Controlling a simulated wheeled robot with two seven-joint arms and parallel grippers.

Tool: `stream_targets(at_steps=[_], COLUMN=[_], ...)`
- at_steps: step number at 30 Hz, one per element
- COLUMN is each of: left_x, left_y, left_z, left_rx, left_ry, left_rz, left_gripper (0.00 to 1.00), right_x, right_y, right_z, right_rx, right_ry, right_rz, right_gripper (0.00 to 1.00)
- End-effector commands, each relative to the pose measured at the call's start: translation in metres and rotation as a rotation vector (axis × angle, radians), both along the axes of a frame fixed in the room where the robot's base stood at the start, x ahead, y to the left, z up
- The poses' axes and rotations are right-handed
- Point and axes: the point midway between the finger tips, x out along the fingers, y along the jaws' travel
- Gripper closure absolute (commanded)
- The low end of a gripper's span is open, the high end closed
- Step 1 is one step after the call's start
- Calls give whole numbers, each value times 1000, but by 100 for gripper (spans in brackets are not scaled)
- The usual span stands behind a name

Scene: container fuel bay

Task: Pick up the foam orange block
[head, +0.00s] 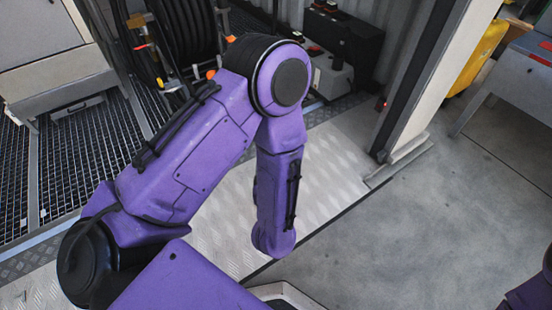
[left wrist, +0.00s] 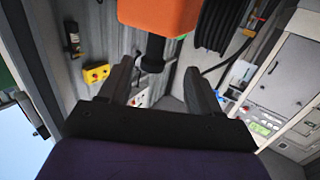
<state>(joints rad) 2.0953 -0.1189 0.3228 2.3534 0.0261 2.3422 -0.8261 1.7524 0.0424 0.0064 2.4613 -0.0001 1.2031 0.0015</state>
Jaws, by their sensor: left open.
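In the left wrist view, an orange blocky thing (left wrist: 158,14) shows at the top edge, cut off by the frame. A short black cylinder (left wrist: 153,50) is directly below it in the picture; I cannot tell if they are joined. I cannot tell for certain that this is the foam block. My left gripper (left wrist: 159,68) is open, its two dark fingers apart with nothing held between them. The orange thing lies beyond the fingertips. In the head view my left arm hides much of the scene, and neither gripper shows there. No orange block is clear in the head view.
Grating (head: 85,160) covers the left floor. A yellow thing (head: 480,55) and a grey table (head: 525,65) stand at right. The concrete floor (head: 440,220) there is clear.

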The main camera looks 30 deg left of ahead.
Motion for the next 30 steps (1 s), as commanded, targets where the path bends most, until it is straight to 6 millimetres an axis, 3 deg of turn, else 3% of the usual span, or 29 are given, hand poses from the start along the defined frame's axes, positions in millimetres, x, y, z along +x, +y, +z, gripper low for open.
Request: stream_targets(at_steps=[1,5,17,22,30], left_x=[1,8,61,86,91], left_y=[-1,4,38,51,54], left_z=[-11,-6,-4,-1,2], left_rx=[10,22,19,20,24], left_ry=[-24,-49,-50,-48,-45], left_rz=[12,34,36,33,29], left_gripper=[37,37,37,37,37], right_x=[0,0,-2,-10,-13], right_y=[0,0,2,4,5], right_z=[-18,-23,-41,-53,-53], right_rx=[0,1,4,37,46], right_ry=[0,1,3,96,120], right_rz=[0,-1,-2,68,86], right_gripper=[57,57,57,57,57])
